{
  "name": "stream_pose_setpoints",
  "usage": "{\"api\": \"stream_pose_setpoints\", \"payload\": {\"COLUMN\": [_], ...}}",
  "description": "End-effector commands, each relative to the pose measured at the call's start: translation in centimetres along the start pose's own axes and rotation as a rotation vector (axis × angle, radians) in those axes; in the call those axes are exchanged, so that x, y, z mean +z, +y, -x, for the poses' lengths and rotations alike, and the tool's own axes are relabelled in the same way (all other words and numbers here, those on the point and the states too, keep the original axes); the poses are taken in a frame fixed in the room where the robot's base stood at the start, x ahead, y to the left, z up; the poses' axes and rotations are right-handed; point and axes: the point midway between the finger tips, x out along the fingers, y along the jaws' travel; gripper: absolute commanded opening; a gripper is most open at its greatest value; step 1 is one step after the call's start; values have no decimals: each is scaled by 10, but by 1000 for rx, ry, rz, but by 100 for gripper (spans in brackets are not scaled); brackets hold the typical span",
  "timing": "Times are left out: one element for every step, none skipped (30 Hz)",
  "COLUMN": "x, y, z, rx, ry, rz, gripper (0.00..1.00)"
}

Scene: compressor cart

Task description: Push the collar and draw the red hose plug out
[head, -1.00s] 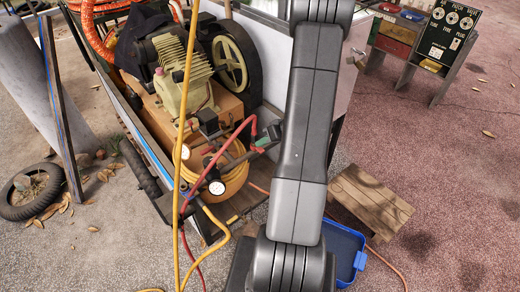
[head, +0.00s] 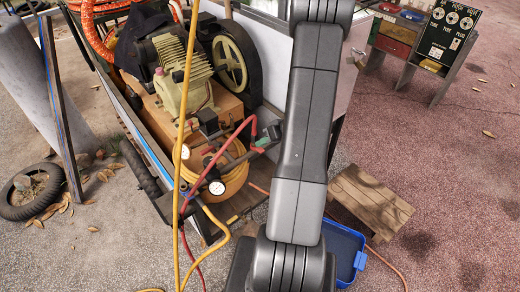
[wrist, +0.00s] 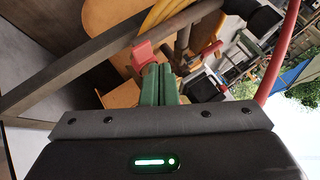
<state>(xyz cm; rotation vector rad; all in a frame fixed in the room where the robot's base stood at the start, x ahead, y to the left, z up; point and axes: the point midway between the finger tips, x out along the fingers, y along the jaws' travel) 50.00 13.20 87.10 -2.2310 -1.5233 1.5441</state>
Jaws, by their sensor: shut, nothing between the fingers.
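The red hose (head: 221,150) arches in front of the compressor and comes down close to my gripper (head: 261,144) in the head view. In the wrist view the red hose (wrist: 281,55) runs along the right side, apart from the fingers. My gripper (wrist: 158,84) has green fingers, which are shut together with nothing between them. A red block-like part (wrist: 142,53) lies just beyond the fingertips to the left; I cannot tell whether they touch. Another red part (wrist: 211,50) is to the right. I cannot make out the plug and its collar clearly.
The compressor (head: 178,75) stands on the cart behind, with a coiled yellow hose (head: 227,180) and a pressure gauge (head: 216,187) near my gripper. A dark bar (wrist: 90,68) crosses the wrist view. A wooden stool (head: 370,201) and blue tray (head: 345,248) are at lower right.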

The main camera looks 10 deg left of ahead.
Motion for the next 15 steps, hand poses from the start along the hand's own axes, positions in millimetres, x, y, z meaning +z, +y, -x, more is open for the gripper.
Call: {"api": "stream_pose_setpoints", "payload": {"x": [0, 0, 0, 1, 1, 1, 2, 2, 3, 3, 4, 4, 4, 5, 5], "y": [0, 0, 0, 1, 1, 2, 2, 2, 3, 3, 4, 4, 4, 5, 5], "z": [0, 0, -1, -1, -1, -2, -3, -3, -4, -4, -5, -6, -6, -6, -7], "rx": [0, 0, 0, 0, 0, 0, 0, 0, 0, 0, 0, 0, 0, 0, 0], "ry": [0, 0, 0, 0, 0, 0, 0, 0, 0, 0, 0, 0, 0, 0, 0], "rz": [0, 0, 0, 0, 0, 1, 1, 1, 1, 2, 2, 2, 2, 1, 1], "gripper": [0, 0, 0, 0, 0, 0, 0, 0, 0, 0, 0, 0, 0, 0, 0]}}
